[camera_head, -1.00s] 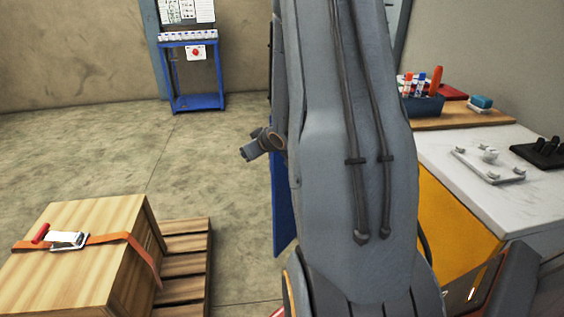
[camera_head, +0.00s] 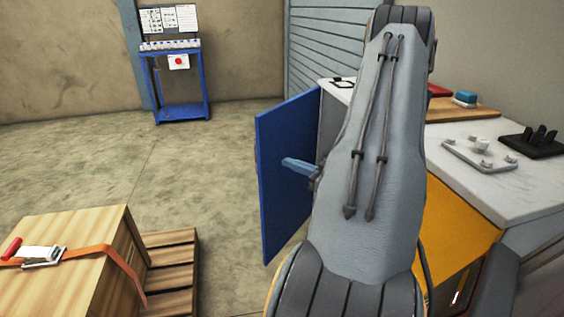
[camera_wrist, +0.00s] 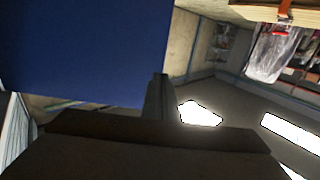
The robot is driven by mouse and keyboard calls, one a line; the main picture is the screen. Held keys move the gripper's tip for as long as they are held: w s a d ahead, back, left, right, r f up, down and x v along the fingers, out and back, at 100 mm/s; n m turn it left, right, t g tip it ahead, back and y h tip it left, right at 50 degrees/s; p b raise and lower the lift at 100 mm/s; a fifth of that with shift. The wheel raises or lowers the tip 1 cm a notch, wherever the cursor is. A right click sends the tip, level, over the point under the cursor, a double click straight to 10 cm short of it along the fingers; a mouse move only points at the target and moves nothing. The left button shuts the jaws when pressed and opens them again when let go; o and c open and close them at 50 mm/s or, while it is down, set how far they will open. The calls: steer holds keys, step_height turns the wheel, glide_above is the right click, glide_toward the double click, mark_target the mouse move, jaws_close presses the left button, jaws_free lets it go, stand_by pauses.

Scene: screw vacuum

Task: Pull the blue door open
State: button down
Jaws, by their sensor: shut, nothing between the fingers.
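The blue door (camera_head: 280,205) stands swung out from the workbench cabinet (camera_head: 452,222) in the head view, its broad face in plain sight. In the wrist view the blue door (camera_wrist: 80,50) fills the upper left. My gripper (camera_head: 288,163) is shut and empty, in front of the door's face with its tip pointing left. In the wrist view my gripper (camera_wrist: 158,80) shows as a dark narrow finger shape beside the door's right edge. I cannot tell whether it touches the door. My arm hides part of the cabinet front and its opening.
A wooden crate (camera_head: 60,265) with an orange strap sits on a pallet (camera_head: 172,275) at lower left. A blue shelf stand (camera_head: 182,112) stands by the far wall. The worktop (camera_head: 490,185) at right holds a metal fixture (camera_head: 480,152). The floor left of the door is clear.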

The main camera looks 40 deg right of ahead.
mark_target(262, 153)
steer(key=w, duration=0.2)
steer(key=w+a, duration=0.1)
steer(key=w, duration=0.5)
steer(key=shift+a, duration=0.3)
steer(key=shift+w, duration=0.35)
